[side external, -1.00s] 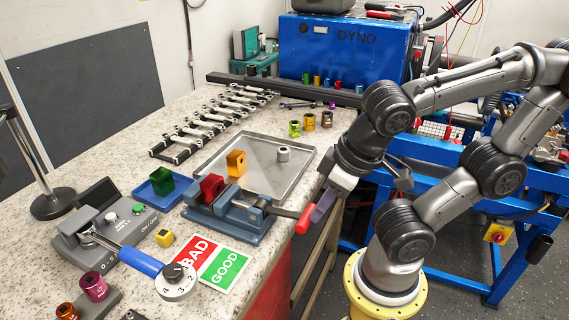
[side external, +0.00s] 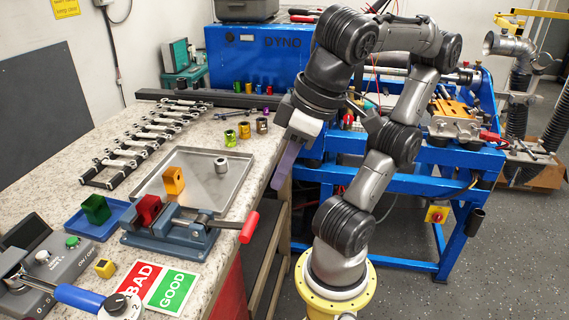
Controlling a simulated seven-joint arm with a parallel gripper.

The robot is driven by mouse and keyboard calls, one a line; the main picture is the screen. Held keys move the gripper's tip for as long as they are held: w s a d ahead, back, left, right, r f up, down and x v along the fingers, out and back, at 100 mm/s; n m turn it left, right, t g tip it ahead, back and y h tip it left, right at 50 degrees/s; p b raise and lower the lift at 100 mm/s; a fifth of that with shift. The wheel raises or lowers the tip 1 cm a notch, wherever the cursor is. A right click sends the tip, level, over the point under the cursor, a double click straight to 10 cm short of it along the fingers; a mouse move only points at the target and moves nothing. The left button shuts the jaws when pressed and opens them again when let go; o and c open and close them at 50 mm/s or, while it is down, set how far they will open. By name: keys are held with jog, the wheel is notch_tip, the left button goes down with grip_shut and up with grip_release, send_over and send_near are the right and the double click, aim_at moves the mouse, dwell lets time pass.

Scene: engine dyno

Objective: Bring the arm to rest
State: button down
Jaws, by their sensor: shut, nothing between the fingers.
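My arm stands at the right edge of the bench and is folded upright. My gripper (side external: 281,182) points down beside the bench's right edge, with its purple-grey fingers shut and empty. It touches nothing that I can see. Below and left of it, the red handle (side external: 250,227) of the blue-grey vise (side external: 171,229) sticks out past the bench edge, apart from the fingers. A red block (side external: 147,211) sits at the vise jaws.
The grey tray (side external: 225,190) holds an orange block (side external: 173,181) and a grey cylinder (side external: 221,165). Small coloured cylinders (side external: 245,130) stand behind it. The blue dyno (side external: 240,62) is at the back, with a blue frame (side external: 440,158) behind my arm.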

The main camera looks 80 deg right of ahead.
jog(key=shift+s+r, duration=0.25)
jog(key=shift+r, duration=0.4)
jog(key=w+d+f+t, duration=0.1)
jog(key=w+d+f, duration=0.3)
jog(key=w+f, duration=0.2)
jog(key=shift+f, duration=0.85)
jog(key=shift+w+d, duration=0.1)
